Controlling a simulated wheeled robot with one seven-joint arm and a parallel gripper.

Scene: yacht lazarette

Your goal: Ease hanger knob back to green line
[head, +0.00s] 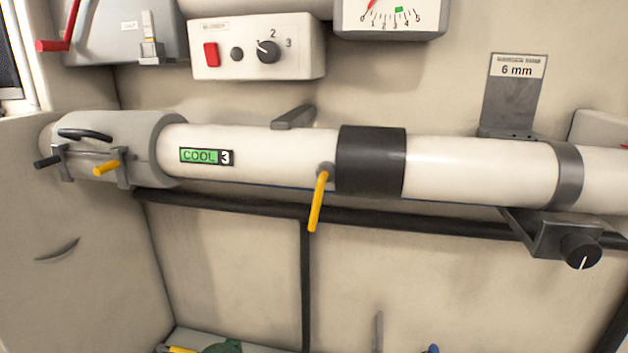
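A black round knob (580,251) with a white pointer line sits on a dark grey bracket (556,236) under the right part of the white pipe (480,170). I take it as the hanger knob. Its white line points roughly down. The bracket joins a grey band (567,175) around the pipe. No green line shows at the knob. A gauge (390,18) at the top, cut off by the frame edge, has a green mark near 3 to 4 and a red needle pointing up near its low end. My gripper is not in view.
A yellow lever (318,202) hangs from the pipe beside a black sleeve (371,160). A grey clamp (120,145) with handles is at left. A switch box (257,47) and a "6 mm" plate (513,92) are above. A dark hose (400,217) runs below the pipe.

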